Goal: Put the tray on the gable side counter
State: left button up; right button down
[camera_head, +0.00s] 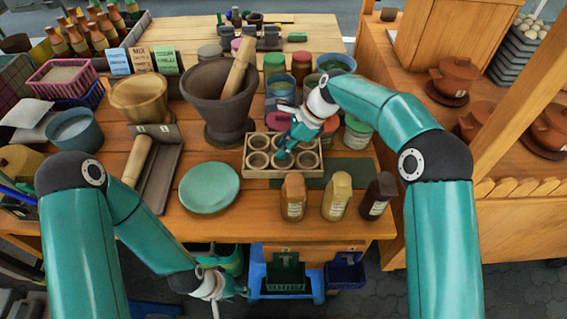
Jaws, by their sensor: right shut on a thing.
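The tray (253,172) is a light wooden tray with several round wells, lying on the wooden table in front of the dark mortar. My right gripper (287,152) reaches down over its middle and is shut on it. The fingertips are partly hidden by the gripper body. My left gripper (226,292) hangs low in front of the table's front edge, away from the tray; its fingers are too small to read. A wooden counter (496,222) with a slanted post stands at the right; I take it for the gable side counter.
A clay mortar (212,108) with a pestle stands behind the tray, and several lidded jars (358,133) stand to its right. Several small bottles (337,197) line the front edge. A green plate (209,187) lies left. Brown lidded pots (456,77) occupy part of the right counter.

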aim_at(289, 157)
jog(key=shift+f, duration=3.15)
jog(key=c, duration=1.1)
grip_release()
jog(key=shift+f, duration=0.1)
